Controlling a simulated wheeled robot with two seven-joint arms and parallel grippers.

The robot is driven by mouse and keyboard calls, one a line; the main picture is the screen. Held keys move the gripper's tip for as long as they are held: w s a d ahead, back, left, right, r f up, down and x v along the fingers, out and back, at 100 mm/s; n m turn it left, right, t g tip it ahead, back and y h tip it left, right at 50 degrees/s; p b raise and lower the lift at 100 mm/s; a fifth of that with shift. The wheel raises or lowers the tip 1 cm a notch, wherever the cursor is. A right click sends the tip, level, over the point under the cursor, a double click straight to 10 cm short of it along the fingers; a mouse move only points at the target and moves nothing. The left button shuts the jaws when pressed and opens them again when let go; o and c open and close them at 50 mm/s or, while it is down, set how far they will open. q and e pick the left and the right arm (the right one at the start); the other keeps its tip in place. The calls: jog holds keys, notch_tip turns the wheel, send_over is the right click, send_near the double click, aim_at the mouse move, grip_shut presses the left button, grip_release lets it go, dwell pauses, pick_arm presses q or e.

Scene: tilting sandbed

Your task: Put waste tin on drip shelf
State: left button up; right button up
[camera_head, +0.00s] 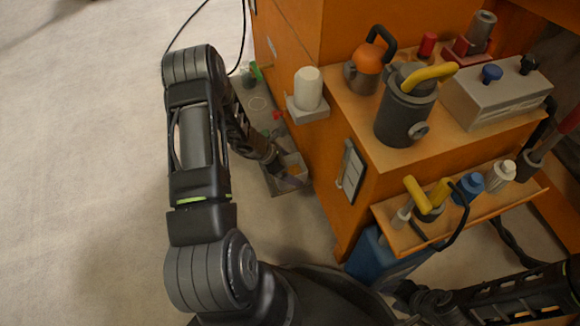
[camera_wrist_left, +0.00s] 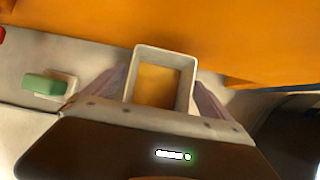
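The waste tin (camera_head: 291,184) looks like a small open square box, low beside the cabinet's left face. In the left wrist view the tin (camera_wrist_left: 187,62) has a pale rim and an orange-brown inside. My left gripper (camera_head: 278,172) reaches down to it. In the left wrist view the left gripper's fingers (camera_wrist_left: 162,92) lie against opposite sides of the tin and appear shut on it. I cannot tell whether the tin is resting or lifted. A wooden shelf (camera_head: 480,212) on the cabinet front, likely the drip shelf, carries several items. My right gripper is out of view.
A white cylinder (camera_head: 308,88) stands on a small bracket on the cabinet side, above the tin. A grey jug with a yellow handle (camera_head: 405,110) and a grey box (camera_head: 497,95) stand on the upper top. A blue container (camera_head: 375,258) is under the shelf. Open floor lies left.

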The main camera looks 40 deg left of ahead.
pick_arm(q)
jog(key=shift+r, duration=0.1)
jog(key=shift+r+p, duration=0.2)
jog(key=shift+p, duration=0.1)
jog(key=p+v, duration=0.4)
jog(key=v, duration=0.7)
jog(key=shift+s+a+r, duration=0.15)
jog(key=shift+s+r, duration=0.1)
jog(key=shift+r, duration=0.05)
